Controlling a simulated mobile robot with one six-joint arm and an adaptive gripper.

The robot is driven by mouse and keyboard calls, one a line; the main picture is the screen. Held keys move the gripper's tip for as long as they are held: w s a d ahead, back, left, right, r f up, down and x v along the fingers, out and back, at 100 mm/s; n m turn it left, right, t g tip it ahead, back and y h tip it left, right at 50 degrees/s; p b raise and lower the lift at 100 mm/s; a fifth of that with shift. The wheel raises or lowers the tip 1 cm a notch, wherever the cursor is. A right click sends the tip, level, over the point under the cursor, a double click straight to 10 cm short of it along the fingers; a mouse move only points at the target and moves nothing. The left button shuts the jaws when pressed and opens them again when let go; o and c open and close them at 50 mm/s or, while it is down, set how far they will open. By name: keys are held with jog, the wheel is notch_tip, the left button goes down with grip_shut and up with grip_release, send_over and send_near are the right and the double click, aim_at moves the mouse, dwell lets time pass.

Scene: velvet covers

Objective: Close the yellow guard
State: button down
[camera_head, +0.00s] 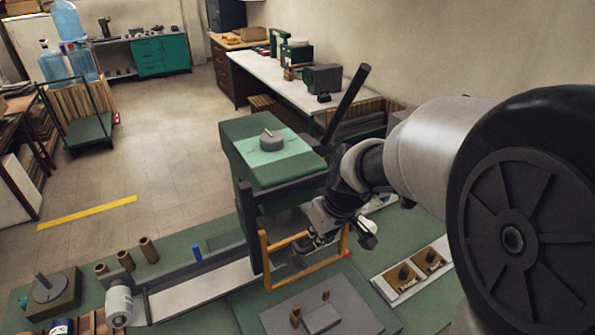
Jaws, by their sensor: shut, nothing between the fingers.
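The yellow guard (265,263) is an open rectangular frame at the front of the green machine (262,160), above the green bench. Its left post, lower bar and right post show. Whether the guard stands open or closed is unclear from this angle.
A grey plate (320,314) with small pegs lies in front of the guard. A pale rail (200,290), brown cylinders (148,250) and a motor-like cylinder (118,305) are on the left. A dark lever (346,105) rises behind my arm.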

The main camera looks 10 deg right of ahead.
jog(key=b, duration=0.4)
send_near(318, 253)
notch_tip(318, 253, down, 4)
jog(key=a, duration=0.2)
jog(key=shift+s+a+r, duration=0.2)
jog(key=shift+s+r, duration=0.05)
jog(key=shift+s, duration=0.2)
